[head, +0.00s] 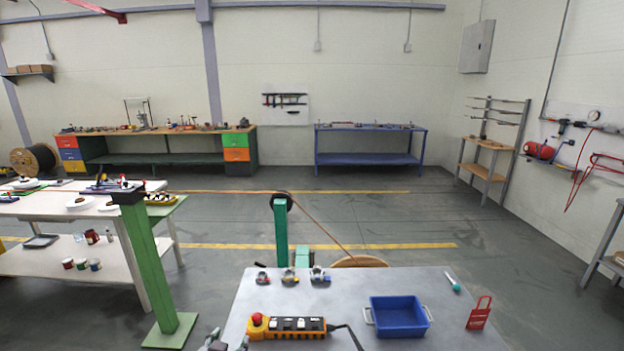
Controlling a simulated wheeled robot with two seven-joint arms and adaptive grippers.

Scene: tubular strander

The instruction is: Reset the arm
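My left gripper (226,342) shows only by its fingertips at the bottom edge of the head view, left of centre. The tips are apart with nothing seen between them, and they sit by the near left edge of the grey table (355,288), just left of the orange control box (288,327) with its red button. The rest of the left arm is out of the picture. My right gripper and arm are not in view.
The grey table holds a blue bin (398,315), a red lockout tag (479,313), a teal-handled tool (453,281) and several small metal clamps (290,276). A black cable leaves the control box. A green post (150,265) and a white table (40,207) stand left.

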